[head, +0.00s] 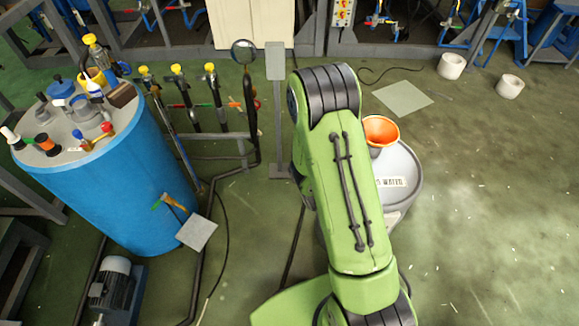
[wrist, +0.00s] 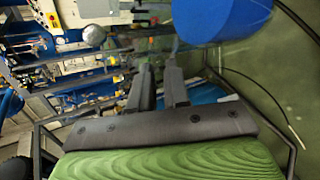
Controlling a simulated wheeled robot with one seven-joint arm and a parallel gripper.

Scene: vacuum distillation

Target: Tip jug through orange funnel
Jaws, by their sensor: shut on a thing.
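The orange funnel (head: 381,131) stands on the grey lid of a drum (head: 403,177) marked WATER, just right of my green arm. My arm covers part of the drum. My gripper is hidden in the head view. In the wrist view, my gripper (wrist: 160,78) shows two dark fingers with a narrow gap between them. The funnel cannot be made out in the wrist view.
A blue tank (head: 110,185) with bottles and tools on top stands at the left. Green floor is open at the right.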

